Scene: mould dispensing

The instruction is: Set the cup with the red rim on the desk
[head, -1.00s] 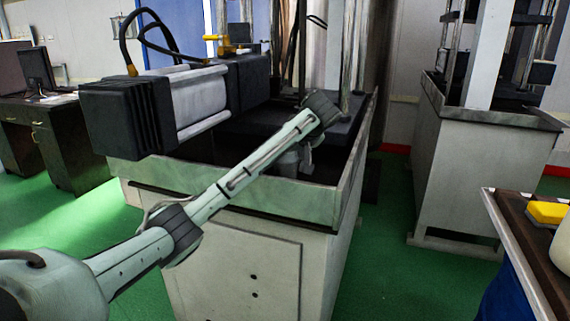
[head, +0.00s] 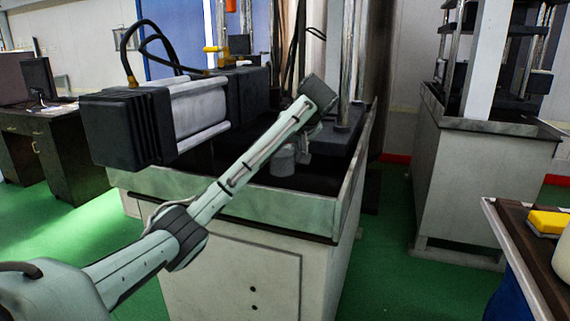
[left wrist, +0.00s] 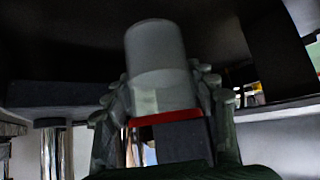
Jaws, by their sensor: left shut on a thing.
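My left gripper (head: 303,155) is over the black bed of the press in the head view, partly hidden by its own wrist. A grey cup (head: 283,163) is at its fingers there. In the left wrist view, the pale grey cup (left wrist: 157,65) stands between the fingers of my left gripper (left wrist: 160,95). The gripper is shut on it. Its red rim is toward the picture's lower edge. A dark wooden desk (head: 62,140) stands at the far left. My right gripper is not in view.
The press's metal tray wall (head: 250,207) surrounds the bed. A black-and-silver cylinder (head: 190,110) and a chrome column (head: 346,60) stand close to my arm. A brown-topped table (head: 512,240) with a yellow block (head: 548,222) is at right. Green floor lies between.

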